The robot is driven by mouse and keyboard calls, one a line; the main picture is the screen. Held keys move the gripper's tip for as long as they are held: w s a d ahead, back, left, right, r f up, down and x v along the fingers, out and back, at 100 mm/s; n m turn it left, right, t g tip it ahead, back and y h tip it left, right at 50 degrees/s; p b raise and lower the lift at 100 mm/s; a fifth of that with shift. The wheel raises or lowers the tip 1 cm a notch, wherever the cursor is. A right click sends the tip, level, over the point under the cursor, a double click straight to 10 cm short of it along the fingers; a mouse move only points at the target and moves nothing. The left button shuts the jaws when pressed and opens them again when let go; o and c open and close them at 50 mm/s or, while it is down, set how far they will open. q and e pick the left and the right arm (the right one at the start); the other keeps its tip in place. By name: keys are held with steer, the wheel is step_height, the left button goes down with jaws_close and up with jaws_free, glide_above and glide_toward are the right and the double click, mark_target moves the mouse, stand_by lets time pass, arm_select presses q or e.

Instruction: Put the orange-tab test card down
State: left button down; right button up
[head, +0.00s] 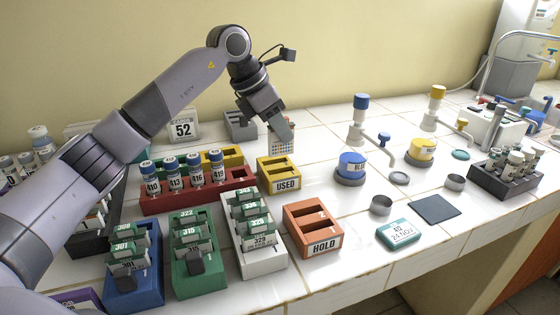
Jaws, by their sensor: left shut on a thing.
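My left gripper (281,130) reaches over the back of the bench, pointing down. It is shut on a small pale card with a grid-like face (283,148), taken to be the orange-tab test card. The card is mostly behind the fingers, and its tab cannot be made out clearly. It shows behind the yellow USED rack (279,175); whether it touches the bench I cannot tell. The orange HOLD rack (313,242) stands nearer the front, with empty slots. My right gripper is not in view.
A red rack (200,197) holds several vials. Blue (150,290), green (217,278) and white (280,262) racks hold green-tabbed cards. A grey holder (240,126) and a "52" sign (184,128) stand behind. Blue (351,168) and yellow (421,152) pots stand right.

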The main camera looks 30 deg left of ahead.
mark_target(275, 156)
arm_select(q)
step_height(275, 156, down, 7)
steer(key=shift+f, duration=0.1)
stand_by(0.3)
steer(key=shift+s+f+b, duration=0.15)
steer(key=shift+f+b, duration=0.35)
steer(key=shift+f, duration=0.1)
steer(key=c, duration=1.1)
jaws_free()
steer(key=shift+f, duration=0.2)
steer(key=shift+o, duration=0.2)
steer(key=shift+d, duration=0.15)
steer(key=shift+r, duration=0.25)
steer(key=p+v, duration=0.1)
steer(key=v, duration=1.2)
steer(key=shift+w+r, duration=0.25)
steer(key=shift+w, duration=0.15)
